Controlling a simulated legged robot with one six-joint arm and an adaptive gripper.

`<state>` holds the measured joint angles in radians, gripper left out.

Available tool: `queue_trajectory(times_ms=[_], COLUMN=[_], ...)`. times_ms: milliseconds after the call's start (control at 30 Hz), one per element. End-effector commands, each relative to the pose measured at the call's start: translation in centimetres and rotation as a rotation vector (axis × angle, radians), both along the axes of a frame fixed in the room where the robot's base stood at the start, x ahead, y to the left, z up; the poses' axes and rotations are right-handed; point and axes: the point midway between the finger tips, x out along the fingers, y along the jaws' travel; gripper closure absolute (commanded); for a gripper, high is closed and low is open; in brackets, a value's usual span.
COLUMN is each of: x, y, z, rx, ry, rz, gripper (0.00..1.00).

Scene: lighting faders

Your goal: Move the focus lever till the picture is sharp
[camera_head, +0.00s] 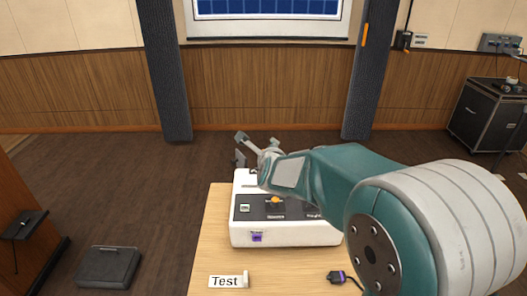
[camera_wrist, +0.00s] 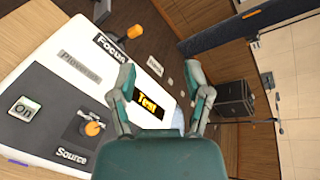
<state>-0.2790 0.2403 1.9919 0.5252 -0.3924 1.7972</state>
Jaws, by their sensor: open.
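The white control box (camera_head: 285,235) with a dark top panel stands on the wooden table. In the wrist view, a lever with an orange tip (camera_wrist: 135,32) stands at the box's far edge, close to the "Focus" label (camera_wrist: 110,48). My gripper (camera_head: 243,150) is open and empty, above and past the box's far edge. In the wrist view, my gripper (camera_wrist: 160,70) has its fingers wide apart, and the lever lies up and left of them, apart from both. A wall screen (camera_head: 265,7) with a blue grid is cut off by the top edge.
An orange knob (camera_wrist: 93,128) sits by the "Source" label, near an "On" button (camera_wrist: 24,108). A lit orange-on-black display (camera_wrist: 148,104) shows by my left finger. A "Test" card (camera_head: 225,281) and a dark plug (camera_head: 338,277) lie on the table (camera_head: 285,270). Open floor lies beyond.

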Motion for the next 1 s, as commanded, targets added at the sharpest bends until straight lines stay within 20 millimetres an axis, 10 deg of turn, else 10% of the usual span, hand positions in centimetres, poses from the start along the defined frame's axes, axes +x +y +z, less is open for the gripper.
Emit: queue_trajectory(times_ms=[600,1000], x=[6.9,8.8], y=[3.5,3.0], z=[-10.8,-12.2], rx=[0.853,0.963], ry=[-0.318,-0.383], rz=[-0.429,-0.467], gripper=[0.37,0.37])
